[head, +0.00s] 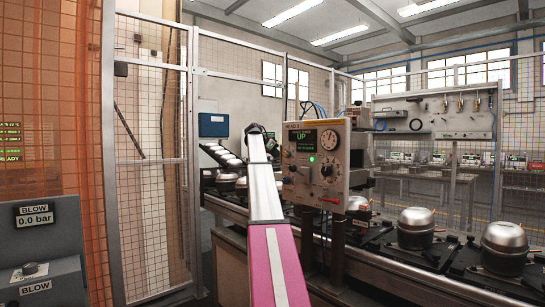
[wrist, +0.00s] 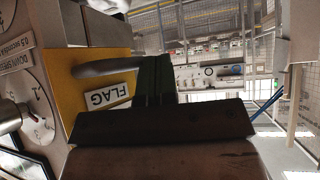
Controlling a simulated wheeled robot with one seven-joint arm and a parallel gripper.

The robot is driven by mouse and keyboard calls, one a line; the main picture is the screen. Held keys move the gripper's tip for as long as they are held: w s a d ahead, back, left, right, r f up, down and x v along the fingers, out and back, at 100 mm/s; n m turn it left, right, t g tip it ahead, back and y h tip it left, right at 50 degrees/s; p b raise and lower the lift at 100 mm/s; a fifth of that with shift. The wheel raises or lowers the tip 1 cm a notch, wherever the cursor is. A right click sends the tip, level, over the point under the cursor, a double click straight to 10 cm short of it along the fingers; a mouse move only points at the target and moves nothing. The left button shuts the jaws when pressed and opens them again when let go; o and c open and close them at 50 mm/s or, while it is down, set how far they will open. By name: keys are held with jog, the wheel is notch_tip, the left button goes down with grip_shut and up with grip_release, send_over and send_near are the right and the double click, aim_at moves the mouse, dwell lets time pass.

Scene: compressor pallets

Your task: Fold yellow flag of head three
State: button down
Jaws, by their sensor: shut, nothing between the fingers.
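In the wrist view a yellow plate (wrist: 68,92) carries an upside-down "FLAG" label (wrist: 107,96). A grey rod (wrist: 105,67) crosses it towards my fingers; I cannot tell whether they touch. My gripper (wrist: 153,80) is shut and empty beside the plate. In the head view my arm reaches to the left of the box, and my fingertips are not clear there.
Metal compressors (head: 415,228) stand on a conveyor to the right of and behind the box. A mesh fence (head: 150,170) stands at left. A grey blow box (head: 40,235) is at the near left. A tool board (head: 435,115) is at the back.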

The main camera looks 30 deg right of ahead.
jog(key=shift+s+d, duration=0.3)
jog(key=shift+d, duration=0.6)
dwell(0.3)
